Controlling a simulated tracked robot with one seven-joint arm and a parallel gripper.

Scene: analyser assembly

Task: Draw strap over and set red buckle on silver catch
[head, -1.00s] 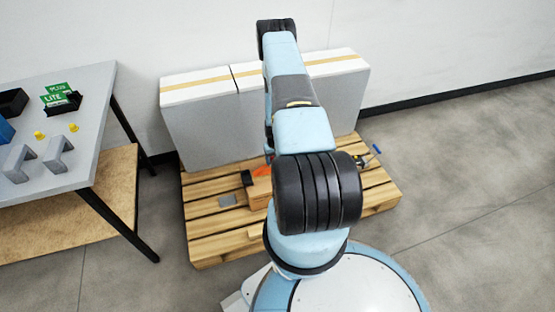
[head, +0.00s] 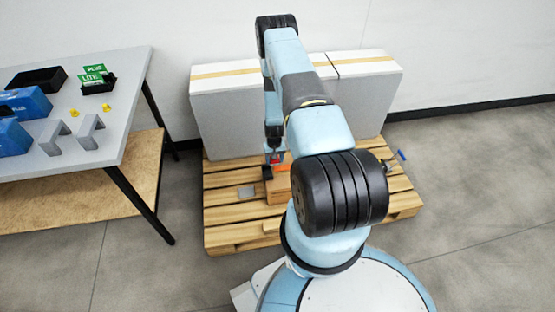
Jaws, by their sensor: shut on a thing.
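My gripper (head: 274,152) points down over the left end of a brown wooden block on the pallet, mostly behind my arm. It is shut on a small red piece, which looks like the red buckle (head: 275,157). The orange strap (head: 286,164) shows just right of the gripper and runs behind my arm. The brown block (head: 279,187) lies under them, its right part hidden by my arm.
The wooden pallet (head: 222,218) has bare slats at its left and front. Two white-grey boxes (head: 228,120) stand along its back edge. A grey table (head: 105,92) with blue boxes and brackets stands at the left.

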